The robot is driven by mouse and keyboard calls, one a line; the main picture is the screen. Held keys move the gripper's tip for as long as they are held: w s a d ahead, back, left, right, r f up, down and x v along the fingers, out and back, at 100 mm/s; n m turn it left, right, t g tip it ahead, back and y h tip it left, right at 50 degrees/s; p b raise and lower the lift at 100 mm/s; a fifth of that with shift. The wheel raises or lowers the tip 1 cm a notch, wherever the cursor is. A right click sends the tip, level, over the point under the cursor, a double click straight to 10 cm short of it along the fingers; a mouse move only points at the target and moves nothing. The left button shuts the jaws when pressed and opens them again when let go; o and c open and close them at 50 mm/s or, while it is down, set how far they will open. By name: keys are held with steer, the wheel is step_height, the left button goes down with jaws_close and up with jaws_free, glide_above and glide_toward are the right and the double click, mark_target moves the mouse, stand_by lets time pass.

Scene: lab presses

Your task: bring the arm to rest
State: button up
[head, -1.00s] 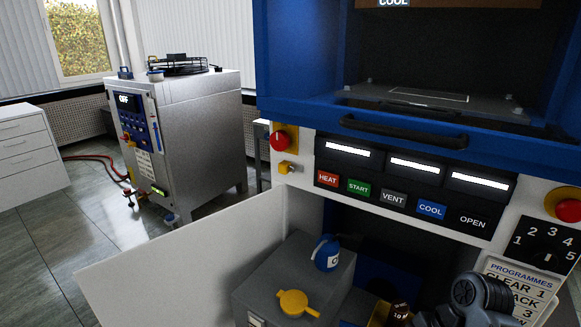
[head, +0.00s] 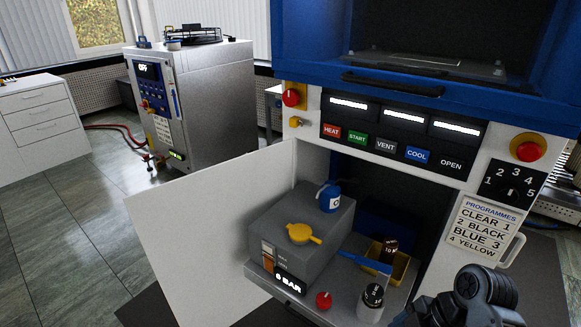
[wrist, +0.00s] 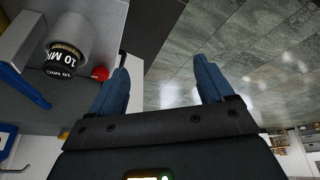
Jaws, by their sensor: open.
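My gripper shows in the wrist view (wrist: 160,80). Its two blue fingers are wide apart with nothing between them, over the grey tiled floor and the edge of the press's lower shelf. In the head view, part of my arm (head: 484,292) shows at the lower right, in front of the press (head: 340,180); the fingers do not show there.
The press's lower door (head: 215,220) stands open. Another machine (head: 205,100) stands behind left.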

steer(key=s+a+f+m+t, duration=0.4)
steer(key=s+a+f+m, duration=0.1)
steer(key=s+f, duration=0.15)
steer(key=s+r+m+t+h, duration=0.25)
steer(key=s+m, duration=0.25)
steer(key=s, duration=0.5)
steer(key=s+d+r+m+t+h, duration=0.1)
steer(key=s+d+r+m+t, duration=0.1)
steer(key=s+r, duration=0.6)
steer(key=s+d+r+m+t+h, duration=0.1)
steer(key=s+r+m+t, duration=0.4)
steer(key=r, duration=0.9)
steer(key=s+d+t, duration=0.1)
steer(key=s, duration=0.2)
steer(key=shift+r+m, duration=0.3)
steer(key=shift+r, duration=0.05)
steer(key=shift+c, duration=0.3)
